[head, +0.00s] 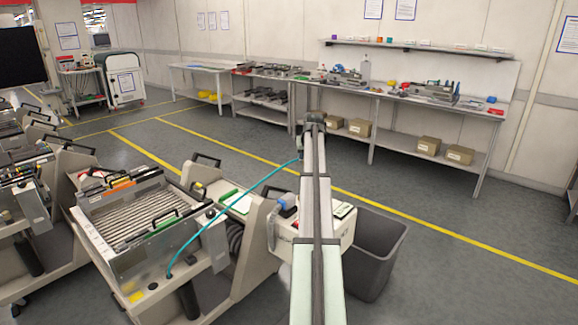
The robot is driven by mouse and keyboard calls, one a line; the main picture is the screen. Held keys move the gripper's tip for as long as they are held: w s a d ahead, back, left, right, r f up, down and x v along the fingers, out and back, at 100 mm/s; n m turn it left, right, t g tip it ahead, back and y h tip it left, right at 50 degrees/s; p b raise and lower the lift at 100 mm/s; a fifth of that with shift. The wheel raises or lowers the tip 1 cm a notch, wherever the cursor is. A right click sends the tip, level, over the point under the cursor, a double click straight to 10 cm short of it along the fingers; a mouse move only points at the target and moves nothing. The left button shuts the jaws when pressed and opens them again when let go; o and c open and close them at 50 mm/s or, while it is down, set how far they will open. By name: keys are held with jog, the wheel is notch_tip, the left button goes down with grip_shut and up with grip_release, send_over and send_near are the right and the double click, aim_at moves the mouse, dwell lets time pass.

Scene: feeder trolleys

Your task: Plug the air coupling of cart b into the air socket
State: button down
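A teal air hose (237,197) rises from the front corner of a feeder trolley (125,265) and arcs up to the right. Its upper end is in the air, against the far end of my arm. The coupling at that end is too small and too covered to make out. My gripper is around there (297,152), mostly hidden behind my own arm links, and its fingers do not show. I cannot tell which trolley is cart b from any label. I cannot make out the air socket.
A white box (338,232) and a dark grey bin (375,262) stand right of the trolley. More trolleys (30,215) crowd the left. Workbenches (400,97) line the back wall. The grey floor between the yellow line and the benches is clear.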

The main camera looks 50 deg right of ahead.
jog(key=shift+w+d+r, duration=0.25)
jog(key=shift+d+r, duration=0.4)
jog(key=shift+d, duration=0.05)
jog(key=shift+w+a+f+n+t+y, duration=0.1)
jog(key=shift+w+a+n+t+y, duration=0.15)
jog(key=shift+n, duration=0.3)
jog(key=shift+w+a+f+n+t+y, duration=0.15)
jog(key=shift+a+n+y, duration=0.1)
jog(key=shift+n, duration=0.3)
jog(key=shift+f, duration=0.15)
jog(key=shift+f, duration=6.4)
jog(key=shift+f, duration=1.25)
jog(key=shift+c, duration=1.5)
grip_release()
jog(key=shift+r, duration=0.1)
